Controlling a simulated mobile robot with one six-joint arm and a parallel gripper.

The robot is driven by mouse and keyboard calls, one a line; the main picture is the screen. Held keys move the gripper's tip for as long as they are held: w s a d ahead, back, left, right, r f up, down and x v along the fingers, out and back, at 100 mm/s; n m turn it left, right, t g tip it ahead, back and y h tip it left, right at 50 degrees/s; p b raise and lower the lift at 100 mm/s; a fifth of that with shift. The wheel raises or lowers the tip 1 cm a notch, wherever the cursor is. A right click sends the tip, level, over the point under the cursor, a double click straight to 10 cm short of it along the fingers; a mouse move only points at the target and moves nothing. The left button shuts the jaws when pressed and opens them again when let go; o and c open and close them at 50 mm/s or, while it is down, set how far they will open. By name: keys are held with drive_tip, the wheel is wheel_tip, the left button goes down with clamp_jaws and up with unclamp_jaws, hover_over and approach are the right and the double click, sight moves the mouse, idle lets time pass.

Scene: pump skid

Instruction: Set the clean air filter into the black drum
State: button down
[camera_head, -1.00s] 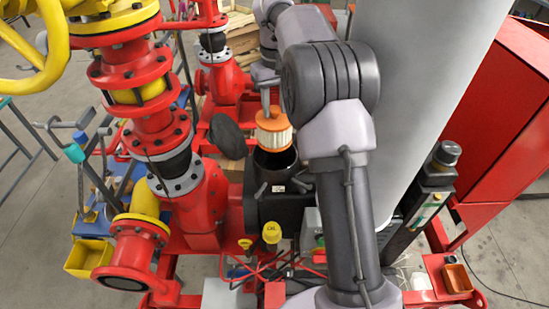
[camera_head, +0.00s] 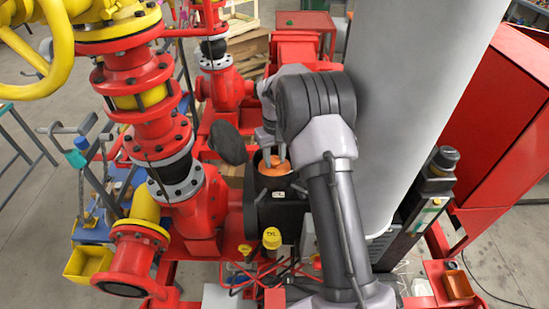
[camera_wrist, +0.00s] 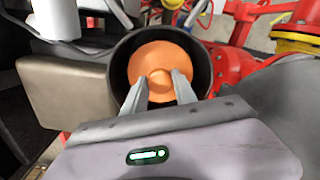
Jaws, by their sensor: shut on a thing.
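The air filter (camera_head: 274,167) shows its orange end cap inside the mouth of the black drum (camera_head: 262,184). In the wrist view the orange cap (camera_wrist: 163,66) sits within the drum's round rim (camera_wrist: 117,62), with a dark gap around it. My gripper (camera_head: 273,157) reaches into the drum from above. Its two fingertips (camera_wrist: 160,84) are shut on the knob in the middle of the cap. The filter's pleated side is hidden inside the drum. I cannot tell whether its bottom touches the drum floor.
A round dark cover (camera_head: 228,142) stands open left of the drum. Red pipework (camera_head: 195,205) is close on the left, and a large grey cylinder (camera_head: 410,110) rises on the right.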

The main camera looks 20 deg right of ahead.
drive_tip(key=shift+f, duration=0.2)
drive_tip(key=c, duration=1)
unclamp_jaws()
